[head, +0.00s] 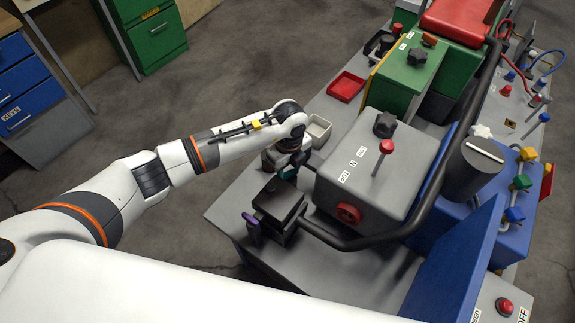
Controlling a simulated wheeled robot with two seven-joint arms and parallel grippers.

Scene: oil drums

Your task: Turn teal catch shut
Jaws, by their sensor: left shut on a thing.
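The teal catch (289,174) is a small teal piece on the left side of the large grey box (368,168). Only a little of it shows, as my left gripper hides the rest. My left gripper (283,166) points down at the catch, and its fingers are shut on it. The exact angle of the catch cannot be told from here. My right gripper is out of view.
A black box with a purple lever (252,228) stands just in front of the catch. A small pale open bin (318,130) and a red tray (346,86) lie behind it. A thick black bar (400,234) curves around the grey box. Bare grey floor lies left of the bench.

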